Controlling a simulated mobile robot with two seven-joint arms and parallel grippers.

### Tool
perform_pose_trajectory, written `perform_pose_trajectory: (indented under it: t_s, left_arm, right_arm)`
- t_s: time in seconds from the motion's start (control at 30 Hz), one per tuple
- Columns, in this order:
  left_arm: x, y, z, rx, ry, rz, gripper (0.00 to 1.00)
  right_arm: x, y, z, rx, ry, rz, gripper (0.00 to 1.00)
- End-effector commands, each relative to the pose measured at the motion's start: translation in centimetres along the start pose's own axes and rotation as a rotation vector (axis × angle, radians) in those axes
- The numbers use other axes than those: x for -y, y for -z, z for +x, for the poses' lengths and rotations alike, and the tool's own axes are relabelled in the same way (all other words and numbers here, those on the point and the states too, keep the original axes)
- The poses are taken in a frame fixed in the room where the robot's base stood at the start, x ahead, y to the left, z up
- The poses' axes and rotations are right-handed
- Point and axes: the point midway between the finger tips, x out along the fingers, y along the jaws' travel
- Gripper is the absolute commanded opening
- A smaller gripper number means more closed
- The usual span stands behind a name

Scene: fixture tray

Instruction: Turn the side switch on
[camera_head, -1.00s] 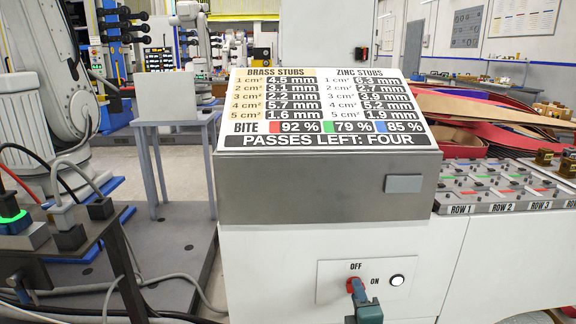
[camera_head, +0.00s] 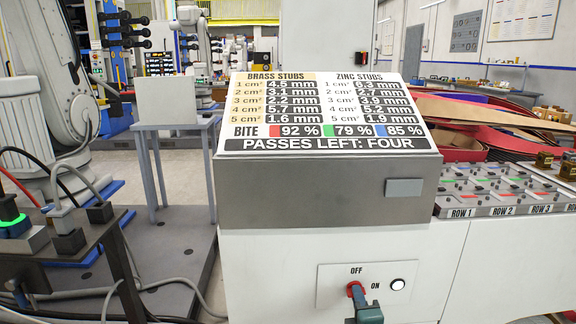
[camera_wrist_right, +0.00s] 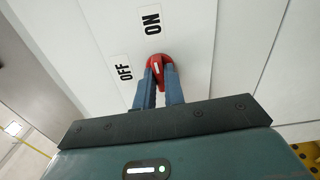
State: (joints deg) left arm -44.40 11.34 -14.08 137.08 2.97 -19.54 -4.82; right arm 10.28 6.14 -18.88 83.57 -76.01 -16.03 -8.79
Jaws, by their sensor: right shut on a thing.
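The side switch is a red knob (camera_head: 355,288) on a white panel (camera_head: 330,286) low on the cabinet's front. In the head view, OFF is printed above the knob and ON to its right, beside a round white lamp (camera_head: 398,284). My right gripper (camera_head: 359,300) is at the knob. In the right wrist view, the gripper's blue-grey fingers (camera_wrist_right: 160,78) are shut on the red knob (camera_wrist_right: 157,60). The knob's white mark runs roughly up the picture, tilted slightly left. The ON label (camera_wrist_right: 152,20) is above it and the OFF label (camera_wrist_right: 122,68) to its left. My left gripper is not in view.
A sloped sign (camera_head: 325,145) tops the cabinet (camera_head: 270,265). A tray of rows (camera_head: 490,208) and red and brown sheets (camera_head: 480,135) are at right. A dark stand (camera_head: 70,265) with cables is at left.

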Motion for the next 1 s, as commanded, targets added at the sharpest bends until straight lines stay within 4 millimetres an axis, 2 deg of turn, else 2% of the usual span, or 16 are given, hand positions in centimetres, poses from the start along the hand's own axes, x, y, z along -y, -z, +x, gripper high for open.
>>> perform_pose_trajectory:
  t_s: [0.07, 0.1, 0.33, 0.63, 1.0]
  left_arm:
    - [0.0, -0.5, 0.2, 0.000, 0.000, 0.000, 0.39]
    - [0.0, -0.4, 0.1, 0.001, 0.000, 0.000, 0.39]
    - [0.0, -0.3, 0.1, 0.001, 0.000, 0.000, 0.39]
    - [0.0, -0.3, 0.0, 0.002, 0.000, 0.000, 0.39]
    - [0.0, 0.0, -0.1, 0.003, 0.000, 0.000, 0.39]
  right_arm:
    - [0.2, 0.0, 0.0, 0.000, -0.001, 0.053, 0.00]
    - [0.0, 0.0, 0.0, 0.000, -0.001, 0.053, 0.13]
    - [0.0, 0.0, 0.0, 0.000, 0.000, 0.050, 0.31]
    - [0.0, 0.0, -0.4, 0.000, 0.000, 0.050, 0.31]
    - [0.1, 0.0, -3.3, 0.001, 0.001, 0.050, 0.31]
